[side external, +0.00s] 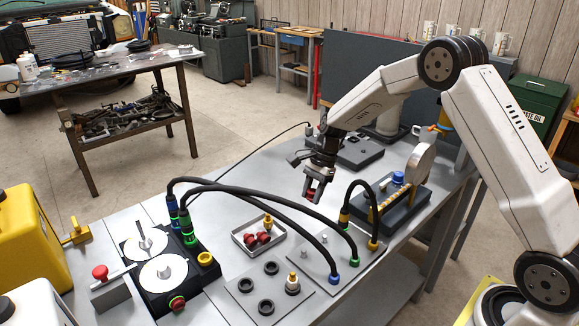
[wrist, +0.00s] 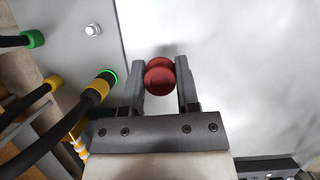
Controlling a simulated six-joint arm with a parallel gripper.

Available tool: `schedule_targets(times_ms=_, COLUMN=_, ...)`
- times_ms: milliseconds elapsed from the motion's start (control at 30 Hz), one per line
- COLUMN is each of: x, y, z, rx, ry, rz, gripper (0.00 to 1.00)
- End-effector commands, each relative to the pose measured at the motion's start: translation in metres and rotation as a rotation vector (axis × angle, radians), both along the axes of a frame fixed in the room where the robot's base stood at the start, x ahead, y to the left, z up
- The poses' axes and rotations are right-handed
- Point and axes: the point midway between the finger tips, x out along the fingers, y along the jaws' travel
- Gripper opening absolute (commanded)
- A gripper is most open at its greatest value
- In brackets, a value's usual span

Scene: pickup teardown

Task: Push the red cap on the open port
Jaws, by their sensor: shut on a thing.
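My gripper (side external: 315,196) is shut on a red cap, above the table beside the grey hose plate (side external: 318,268). In the wrist view, the red cap (wrist: 160,77) sits between both fingertips of my gripper (wrist: 160,85). The plate carries hose ends with blue (side external: 333,278), green (side external: 353,259) and yellow (side external: 373,245) collars. Two small metal studs (side external: 305,252) stand bare on it; one bare metal stud (wrist: 93,30) also shows in the wrist view. I cannot tell which fitting is the open port. The cap is apart from the plate.
A tray (side external: 240,238) holds red caps (side external: 264,237) and a yellow-topped piece. Black hoses (side external: 255,191) arch from the black unit (side external: 160,262) to the plate. A front plate (side external: 242,308) holds black rings and a brass fitting. A dark block (side external: 385,210) stands to the right.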

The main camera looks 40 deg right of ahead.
Motion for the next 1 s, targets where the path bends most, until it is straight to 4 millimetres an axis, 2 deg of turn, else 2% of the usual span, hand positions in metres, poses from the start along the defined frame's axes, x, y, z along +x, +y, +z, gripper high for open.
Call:
schedule_targets(times_ms=167, x=0.004, y=0.009, z=0.001, rx=-0.002, ry=0.000, rz=0.001, gripper=0.00)
schedule_targets(times_ms=367, x=0.015, y=0.041, z=0.007, rx=-0.009, ry=0.000, rz=0.000, gripper=0.00)
schedule_targets(times_ms=567, x=0.030, y=0.100, z=0.017, rx=-0.017, ry=-0.002, rz=-0.005, gripper=0.00)
schedule_targets(times_ms=700, x=0.036, y=0.147, z=0.026, rx=-0.019, ry=-0.003, rz=-0.011, gripper=0.00)
schedule_targets(times_ms=1000, x=0.035, y=0.246, z=0.045, rx=-0.011, ry=-0.004, rz=-0.026, gripper=0.00)
